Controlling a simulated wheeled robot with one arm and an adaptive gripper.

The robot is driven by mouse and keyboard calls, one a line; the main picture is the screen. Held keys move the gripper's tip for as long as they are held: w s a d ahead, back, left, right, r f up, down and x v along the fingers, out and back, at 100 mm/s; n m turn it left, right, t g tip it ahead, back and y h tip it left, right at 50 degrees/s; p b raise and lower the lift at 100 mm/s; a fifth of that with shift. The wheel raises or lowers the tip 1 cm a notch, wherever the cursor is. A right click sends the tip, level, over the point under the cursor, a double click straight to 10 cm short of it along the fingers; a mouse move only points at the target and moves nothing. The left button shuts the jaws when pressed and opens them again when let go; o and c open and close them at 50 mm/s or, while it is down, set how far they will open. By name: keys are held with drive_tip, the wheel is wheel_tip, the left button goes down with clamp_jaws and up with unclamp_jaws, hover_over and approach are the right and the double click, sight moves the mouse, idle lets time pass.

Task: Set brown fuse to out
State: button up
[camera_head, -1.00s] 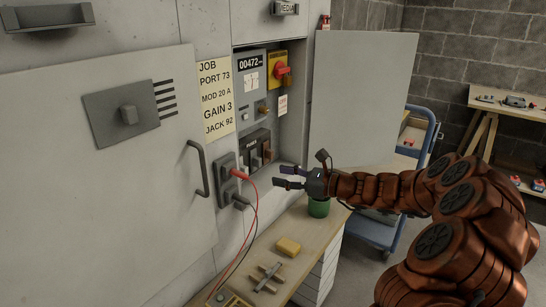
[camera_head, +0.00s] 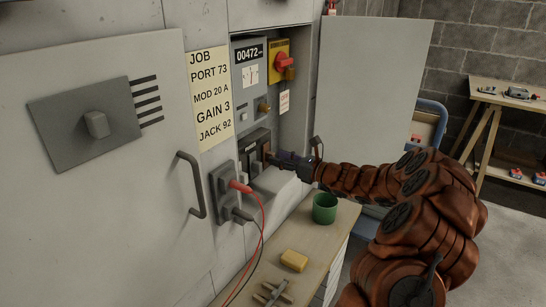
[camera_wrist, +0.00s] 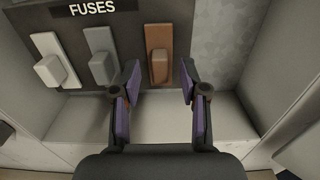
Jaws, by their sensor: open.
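The brown fuse (camera_wrist: 159,60) is in the wrist view, the rightmost of three fuses under the "FUSES" label. A grey fuse (camera_wrist: 102,58) and a white fuse (camera_wrist: 54,66) sit to its left. My gripper (camera_wrist: 160,80) is open, with one finger on each side of the brown fuse's lower part in the picture. I cannot tell whether either finger touches it. In the head view my gripper (camera_head: 279,157) reaches into the open cabinet at the fuse panel (camera_head: 254,147), and it partly hides the brown fuse.
Red and black leads plug into the socket block (camera_head: 226,193) left of the gripper. A green cup (camera_head: 325,209) and yellow block (camera_head: 294,260) stand on the bench below. A red switch (camera_head: 284,62) is above.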

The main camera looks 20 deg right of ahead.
drive_tip(key=shift+x, duration=1.3)
clamp_jaws()
